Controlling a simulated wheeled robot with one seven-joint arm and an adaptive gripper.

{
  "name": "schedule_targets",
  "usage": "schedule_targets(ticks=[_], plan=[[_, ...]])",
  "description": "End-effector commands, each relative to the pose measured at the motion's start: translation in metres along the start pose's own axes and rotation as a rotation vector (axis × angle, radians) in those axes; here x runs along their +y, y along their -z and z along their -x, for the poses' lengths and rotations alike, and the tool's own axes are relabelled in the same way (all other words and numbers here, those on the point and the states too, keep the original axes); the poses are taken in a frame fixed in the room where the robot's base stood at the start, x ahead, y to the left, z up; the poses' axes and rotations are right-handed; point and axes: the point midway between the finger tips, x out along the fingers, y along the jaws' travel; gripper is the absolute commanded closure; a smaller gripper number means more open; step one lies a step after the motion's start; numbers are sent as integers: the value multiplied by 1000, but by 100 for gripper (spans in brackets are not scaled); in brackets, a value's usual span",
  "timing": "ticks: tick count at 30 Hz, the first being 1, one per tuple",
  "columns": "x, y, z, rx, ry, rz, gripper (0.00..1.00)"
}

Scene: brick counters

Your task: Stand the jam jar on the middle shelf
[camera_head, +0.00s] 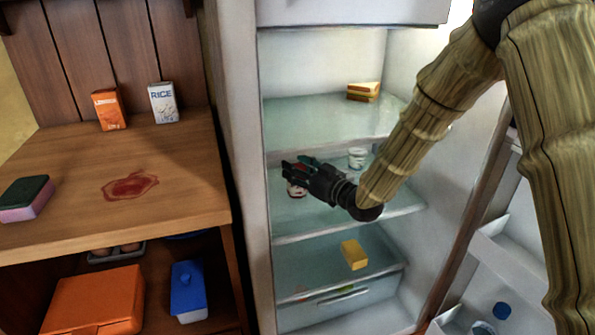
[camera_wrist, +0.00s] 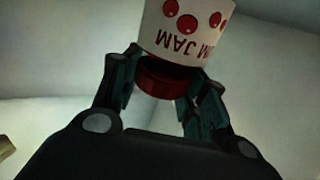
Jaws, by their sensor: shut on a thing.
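The jam jar (camera_wrist: 183,32) has a white label with red dots and the word JAM, and a red lid (camera_wrist: 160,80). My gripper (camera_wrist: 165,72) is shut on it, with a finger on each side near the lid. In the head view my gripper (camera_head: 297,170) reaches into the open fridge over the middle shelf (camera_head: 330,218). The jar (camera_head: 296,190) shows only partly below the fingers there. I cannot tell whether its base touches the shelf.
A white tub (camera_head: 357,157) stands on the middle shelf, right of the jar. A sandwich (camera_head: 363,91) is on the shelf above, and a yellow block (camera_head: 354,254) is on the one below. A wooden counter (camera_head: 190,180) stands left of the fridge.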

Motion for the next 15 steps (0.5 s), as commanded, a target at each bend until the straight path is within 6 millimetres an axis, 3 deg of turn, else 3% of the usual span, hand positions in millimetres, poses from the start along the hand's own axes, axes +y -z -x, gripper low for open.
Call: schedule_targets(ticks=[9, 10, 13, 15], plan=[[0, -1, 0, 1, 0, 0, 100], [0, -1, 0, 0, 0, 0, 52], [0, -1, 0, 0, 0, 0, 35], [0, -1, 0, 0, 0, 0, 35]])
